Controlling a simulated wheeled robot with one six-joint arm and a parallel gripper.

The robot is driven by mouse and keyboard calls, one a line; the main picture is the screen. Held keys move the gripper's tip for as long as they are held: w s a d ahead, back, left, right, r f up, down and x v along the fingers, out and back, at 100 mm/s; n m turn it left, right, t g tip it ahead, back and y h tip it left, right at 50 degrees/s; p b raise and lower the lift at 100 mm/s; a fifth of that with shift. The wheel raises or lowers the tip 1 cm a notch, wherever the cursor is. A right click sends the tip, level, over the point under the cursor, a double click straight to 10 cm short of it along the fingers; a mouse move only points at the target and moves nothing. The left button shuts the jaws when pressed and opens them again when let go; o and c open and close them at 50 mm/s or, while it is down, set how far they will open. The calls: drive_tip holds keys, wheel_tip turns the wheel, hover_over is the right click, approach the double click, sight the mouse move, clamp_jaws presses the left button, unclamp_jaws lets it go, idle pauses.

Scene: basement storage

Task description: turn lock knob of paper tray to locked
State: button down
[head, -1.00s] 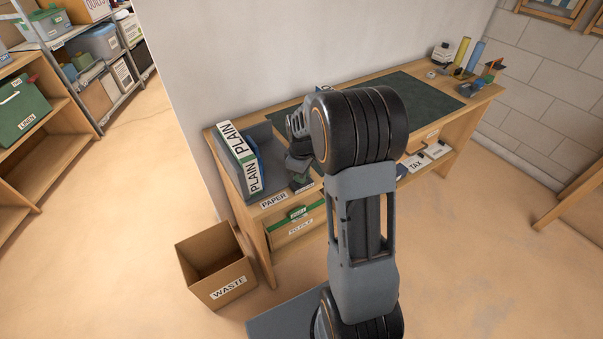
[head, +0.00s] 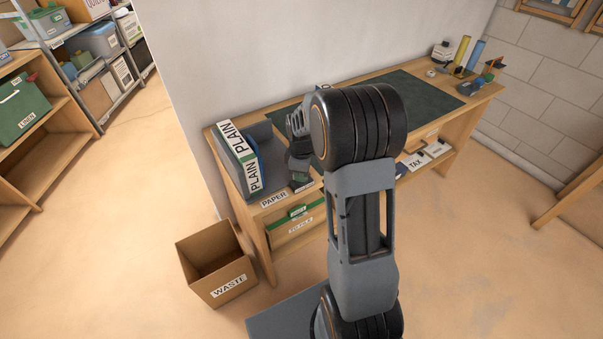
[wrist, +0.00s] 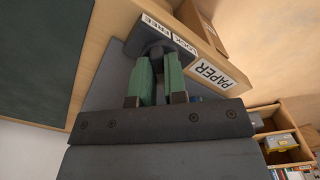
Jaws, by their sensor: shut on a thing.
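The dark lock knob (wrist: 148,47) is in the wrist view, near the LOCK label (wrist: 186,46) and the FREE label (wrist: 157,25). My gripper (wrist: 158,66) has its green fingers shut on the knob. The fingers hide part of it, and I cannot tell its exact angle. In the head view my gripper (head: 300,178) is at the desk's left front, beside the grey paper tray (head: 262,133), and the knob is hidden there. The PAPER label (head: 274,199) is on the desk's front edge and also shows in the wrist view (wrist: 211,73).
A dark green mat (head: 415,98) covers much of the desk (head: 487,95). An open WASTE box (head: 217,284) stands on the floor at front left.

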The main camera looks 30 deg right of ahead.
drive_tip(key=c, duration=1.2)
unclamp_jaws()
drive_tip(key=shift+o, duration=0.2)
wheel_tip(320, 180, up, 14)
drive_tip(key=p, duration=0.1)
drive_tip(key=shift+f, duration=0.1)
drive_tip(key=s+a+r+m+t+p, duration=0.1)
drive_tip(key=s+a+r+m+p, duration=0.2)
drive_tip(key=s, duration=0.5)
drive_tip(key=s+a+r+m+t+p, duration=0.2)
drive_tip(key=s+a+r+m+p, duration=0.1)
drive_tip(key=s+a+m, duration=0.3)
drive_tip(key=shift+s+r+m+t+p, duration=0.35)
drive_tip(key=shift+s+m+p, duration=0.3)
drive_tip(key=shift+s, duration=0.65)
